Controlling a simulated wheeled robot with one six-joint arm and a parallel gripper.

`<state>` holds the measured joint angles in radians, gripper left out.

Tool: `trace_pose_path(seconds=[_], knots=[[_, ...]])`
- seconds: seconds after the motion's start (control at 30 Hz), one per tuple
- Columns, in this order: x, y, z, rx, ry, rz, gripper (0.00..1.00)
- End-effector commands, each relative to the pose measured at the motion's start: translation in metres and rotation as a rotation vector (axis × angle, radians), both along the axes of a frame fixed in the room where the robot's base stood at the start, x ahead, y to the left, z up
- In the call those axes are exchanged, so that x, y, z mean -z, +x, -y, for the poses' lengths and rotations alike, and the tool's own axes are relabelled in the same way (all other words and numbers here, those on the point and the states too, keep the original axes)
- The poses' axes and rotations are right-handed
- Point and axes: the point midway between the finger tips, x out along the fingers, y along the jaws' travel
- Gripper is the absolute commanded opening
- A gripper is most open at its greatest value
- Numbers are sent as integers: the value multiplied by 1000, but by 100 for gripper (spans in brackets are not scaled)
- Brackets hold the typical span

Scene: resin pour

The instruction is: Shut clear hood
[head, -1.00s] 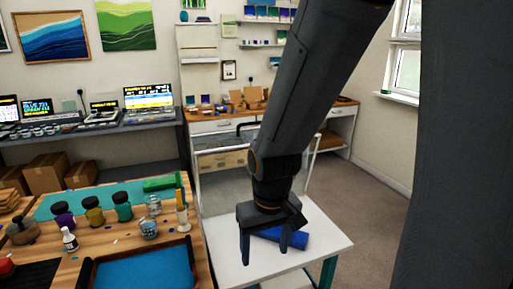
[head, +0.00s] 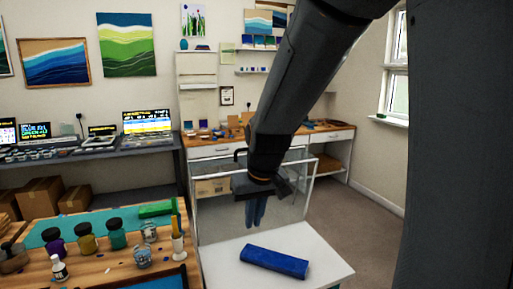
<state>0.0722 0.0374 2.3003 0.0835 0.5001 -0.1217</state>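The clear hood (head: 222,215) stands raised behind the white table (head: 222,262). Its see-through panel has a pale frame, and a dark bar-like handle shows at its top, partly behind my arm. The hood looks open, with the tabletop uncovered. A long blue block (head: 274,261) lies on the white table. My gripper (head: 256,224) points down above the table, in front of the hood panel in the picture and above the blue block. Its fingers are close together with nothing seen between them. Whether it touches the hood cannot be told.
A wooden bench (head: 100,268) at left holds several dark-lidded jars (head: 87,240), cups, a white bottle and a green box. A blue-lined tray sits at its front edge. A long counter with screens runs along the back wall. Floor (head: 365,225) is clear at right.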

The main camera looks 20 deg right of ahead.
Motion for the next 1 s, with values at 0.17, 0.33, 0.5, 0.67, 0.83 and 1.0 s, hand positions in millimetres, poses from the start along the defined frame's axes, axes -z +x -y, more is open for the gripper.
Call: trace_pose_path(seconds=[0.17, 0.33, 0.5, 0.67, 0.83, 1.0], knots=[[-109, 111, 43, 10, -2, 215, 0], [-195, 162, 74, 1, -17, 354, 0], [-231, 179, 86, -6, -26, 411, 0], [-225, 187, 87, -8, -26, 413, 0], [-203, 206, 86, -8, -26, 411, 0], [-180, 227, 86, -8, -27, 412, 0]])
